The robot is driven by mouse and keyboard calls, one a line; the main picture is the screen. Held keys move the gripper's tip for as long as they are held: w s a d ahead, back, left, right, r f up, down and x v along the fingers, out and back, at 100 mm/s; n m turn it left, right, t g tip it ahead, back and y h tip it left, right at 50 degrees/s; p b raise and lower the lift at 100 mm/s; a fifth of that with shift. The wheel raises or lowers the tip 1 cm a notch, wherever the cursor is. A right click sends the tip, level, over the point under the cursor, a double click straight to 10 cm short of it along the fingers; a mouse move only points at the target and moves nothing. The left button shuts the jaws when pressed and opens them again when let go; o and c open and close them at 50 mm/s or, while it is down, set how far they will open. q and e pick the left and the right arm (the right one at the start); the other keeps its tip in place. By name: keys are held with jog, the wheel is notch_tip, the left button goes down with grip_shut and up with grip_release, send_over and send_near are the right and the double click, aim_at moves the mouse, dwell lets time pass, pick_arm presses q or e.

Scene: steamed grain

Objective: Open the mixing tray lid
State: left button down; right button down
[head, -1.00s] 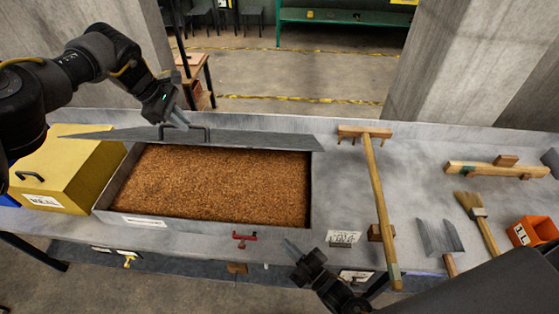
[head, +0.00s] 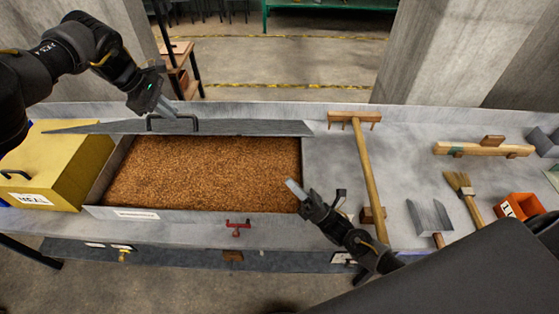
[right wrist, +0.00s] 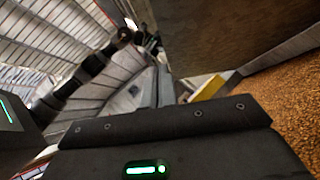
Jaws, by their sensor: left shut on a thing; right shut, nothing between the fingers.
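The mixing tray (head: 170,214) is a grey metal box full of brown grain (head: 200,175). Its grey lid (head: 255,128) is raised at the tray's back edge and seen nearly edge-on, with a dark handle (head: 172,116) on it. My left gripper (head: 172,112) is shut on the lid handle. My right gripper (head: 293,186) is shut and empty, over the tray's right front corner. The right wrist view shows grain (right wrist: 285,95) at the right and a large brownish surface above it, which I cannot identify surely.
A yellow box (head: 65,165) stands left of the tray. To the right lie a wooden rake (head: 366,180), a wooden bar tool (head: 480,149), a brush (head: 462,190), a metal scoop (head: 428,215) and an orange bin (head: 520,206). A red valve (head: 238,226) is at the front.

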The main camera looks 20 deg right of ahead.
pick_arm(q)
jog(key=shift+f, duration=0.2)
pick_arm(e)
jog(key=d+r+x, duration=0.1)
jog(key=d+x, duration=0.1)
jog(key=x, duration=1)
jog(key=shift+w+r, duration=0.35)
jog(key=shift+d, duration=0.1)
